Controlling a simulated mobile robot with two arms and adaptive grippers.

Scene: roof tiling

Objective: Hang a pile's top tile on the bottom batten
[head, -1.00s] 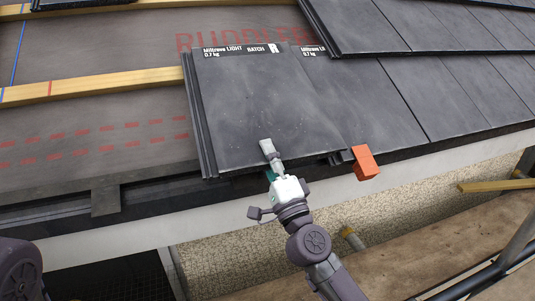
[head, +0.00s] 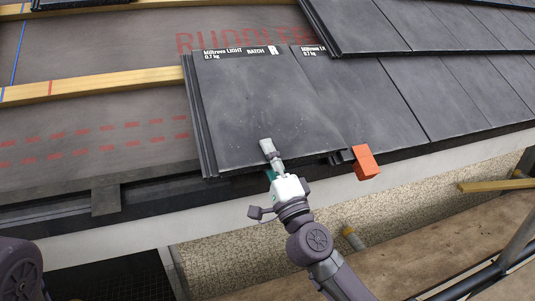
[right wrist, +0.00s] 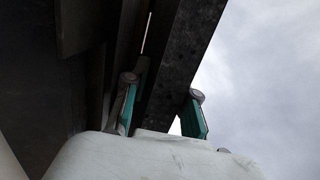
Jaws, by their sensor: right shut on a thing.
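A dark grey tile (head: 265,105) with a white printed label along its top edge lies on the roof slope at the left end of the bottom row. Its top edge is at the bottom batten (head: 120,84), and its right side meets the neighbouring tile (head: 365,100). My right gripper (head: 271,160) is shut on the tile's lower edge, one finger showing on top. In the right wrist view, its two green-padded fingers (right wrist: 163,112) stand on either side of the dark tile edge (right wrist: 180,70). My left gripper is not in view; part of my left arm shows at the lower left.
An orange block (head: 366,163) sits at the eave just right of the tile. Laid tiles (head: 440,25) cover the upper right. Bare grey underlay (head: 95,140) lies open to the left. A scaffold rail (head: 510,250) is at the lower right.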

